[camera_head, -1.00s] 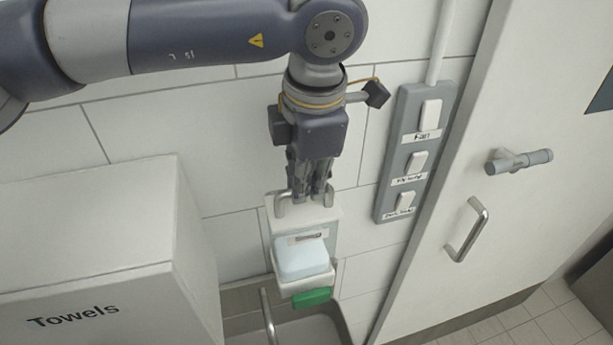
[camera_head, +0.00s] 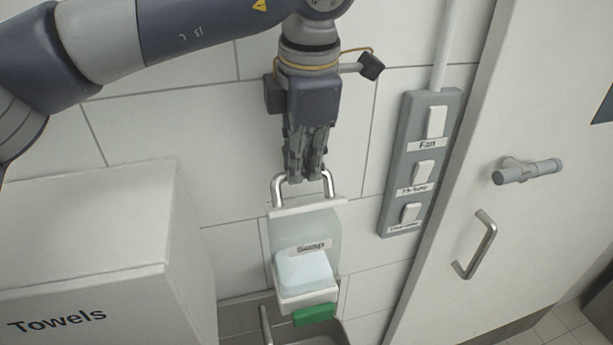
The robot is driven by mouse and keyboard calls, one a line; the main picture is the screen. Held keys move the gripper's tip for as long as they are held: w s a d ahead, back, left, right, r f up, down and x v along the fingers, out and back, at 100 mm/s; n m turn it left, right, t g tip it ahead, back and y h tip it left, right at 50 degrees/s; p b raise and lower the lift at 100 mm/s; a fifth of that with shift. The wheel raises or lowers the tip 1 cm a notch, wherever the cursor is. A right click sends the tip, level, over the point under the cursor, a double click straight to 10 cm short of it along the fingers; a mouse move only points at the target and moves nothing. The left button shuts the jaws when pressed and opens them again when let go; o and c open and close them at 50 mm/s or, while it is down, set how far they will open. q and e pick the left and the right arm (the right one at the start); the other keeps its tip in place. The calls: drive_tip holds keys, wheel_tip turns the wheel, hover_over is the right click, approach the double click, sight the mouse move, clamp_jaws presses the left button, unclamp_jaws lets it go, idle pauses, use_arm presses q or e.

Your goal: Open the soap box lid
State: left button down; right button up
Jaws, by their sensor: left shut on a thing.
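The soap box (camera_head: 318,228) is on the tiled wall in the middle of the view, with a "Soap" label on its front. A pale blue block (camera_head: 304,269) shows at its lower front, and a green piece (camera_head: 315,314) is below it. Its white lid (camera_head: 305,207) carries a metal loop handle (camera_head: 277,187). My left gripper (camera_head: 306,176) points down and is shut on the handle. The middle of the handle is hidden by the fingers. The lid seems tilted up, seen nearly edge-on. My right gripper is not in view.
A large white towels box (camera_head: 85,260) stands at the left. A grey switch panel (camera_head: 420,160) with several switches is on the wall at the right. Beyond it is a door with a metal handle (camera_head: 474,245). A sink (camera_head: 238,325) lies below the soap box.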

use_arm(q)
drive_tip(key=shift+w+a+f, duration=0.15)
drive_tip(key=shift+w+f, duration=0.15)
drive_tip(key=shift+w, duration=0.3)
drive_tip(key=c, duration=1.8)
unclamp_jaws()
drive_tip(key=shift+o, duration=1)
drive_tip(key=shift+w+a, duration=0.1)
drive_tip(key=shift+w, duration=0.35)
drive_tip(key=shift+s+r, duration=0.1)
drive_tip(key=shift+v, duration=4)
